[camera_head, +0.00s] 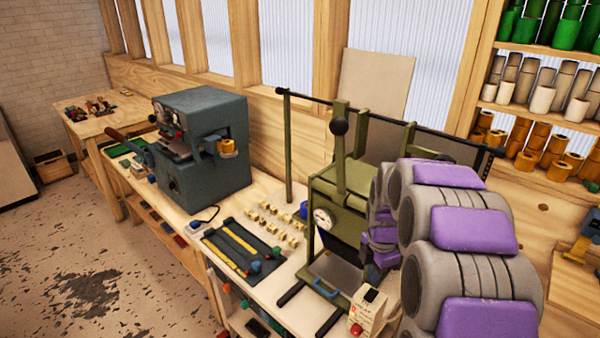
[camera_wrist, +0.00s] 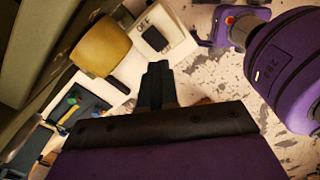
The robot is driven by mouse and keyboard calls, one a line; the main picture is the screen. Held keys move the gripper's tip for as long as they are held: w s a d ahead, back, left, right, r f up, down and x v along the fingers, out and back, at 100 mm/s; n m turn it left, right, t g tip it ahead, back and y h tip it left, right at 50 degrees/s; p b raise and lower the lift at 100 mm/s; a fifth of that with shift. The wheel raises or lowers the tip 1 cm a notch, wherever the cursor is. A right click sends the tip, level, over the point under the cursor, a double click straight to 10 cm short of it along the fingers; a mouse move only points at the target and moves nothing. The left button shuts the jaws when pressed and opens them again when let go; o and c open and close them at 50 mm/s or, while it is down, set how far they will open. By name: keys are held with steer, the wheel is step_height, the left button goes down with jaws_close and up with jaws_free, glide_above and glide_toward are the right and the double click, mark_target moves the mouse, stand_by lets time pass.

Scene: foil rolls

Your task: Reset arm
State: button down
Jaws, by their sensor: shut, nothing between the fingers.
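My arm (camera_head: 470,230), purple and grey, fills the right of the head view. It is folded beside the olive-green press (camera_head: 352,185) on the bench. My gripper (camera_wrist: 157,72) shows in the wrist view as two dark fingers pressed together, with nothing between them. In the head view I cannot make out its fingertips. In the wrist view the fingers point toward a white switch box marked OFF (camera_wrist: 160,35), with a tan rounded part (camera_wrist: 100,48) to its left. I cannot tell whether the fingers touch anything.
A blue-grey machine (camera_head: 205,150) holding an orange roll (camera_head: 228,147) stands on the bench to the left. A dark tray (camera_head: 240,248) and small brass pieces (camera_head: 272,226) lie between it and the press. Shelves of foil rolls (camera_head: 545,95) stand at right. The floor (camera_head: 90,270) at left is open.

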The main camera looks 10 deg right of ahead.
steer(key=s+a+r+m, duration=0.2)
steer(key=s+a+m, duration=0.2)
steer(key=s, duration=0.6)
steer(key=s+a+r+m+g, duration=0.1)
steer(key=s+a+r+m, duration=0.1)
steer(key=s+a+m, duration=0.3)
steer(key=s+a+r+m, duration=0.3)
steer(key=s+m, duration=0.7)
steer(key=s, duration=0.7)
steer(key=shift+a+g, duration=0.4)
steer(key=shift+a, duration=0.7)
steer(key=shift+r, duration=0.1)
